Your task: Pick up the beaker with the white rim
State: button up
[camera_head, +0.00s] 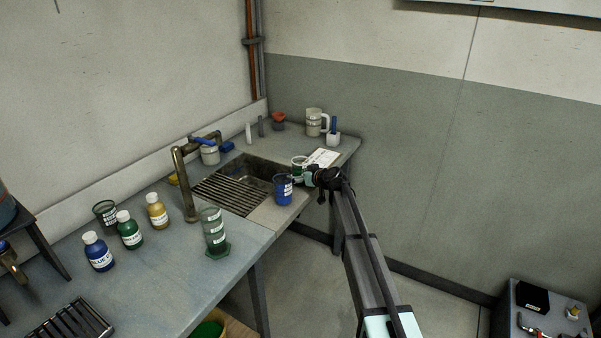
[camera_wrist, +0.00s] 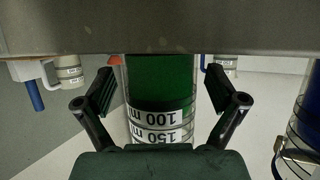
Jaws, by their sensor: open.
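The beaker with the white rim (camera_head: 298,165) stands on the counter at the right end of the sink, with green contents and a pale rim. In the wrist view the beaker (camera_wrist: 160,95) is clear with green inside, and its 100 ml and 150 ml marks appear upside down. My gripper (camera_head: 313,178) is close to its right side in the head view. In the wrist view my gripper (camera_wrist: 163,92) is open, with one finger on each side of the beaker and visible gaps. A grey band and my gripper body hide the beaker's ends.
A blue-filled beaker (camera_head: 283,189) stands close by in front, also at the wrist view's right edge (camera_wrist: 306,115). A white card (camera_head: 323,158), a white mug (camera_head: 314,122) and a small white holder (camera_head: 333,137) are behind. The sink (camera_head: 235,185) lies left.

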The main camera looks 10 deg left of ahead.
jog(key=c, duration=1.4)
jog(key=shift+r, duration=0.2)
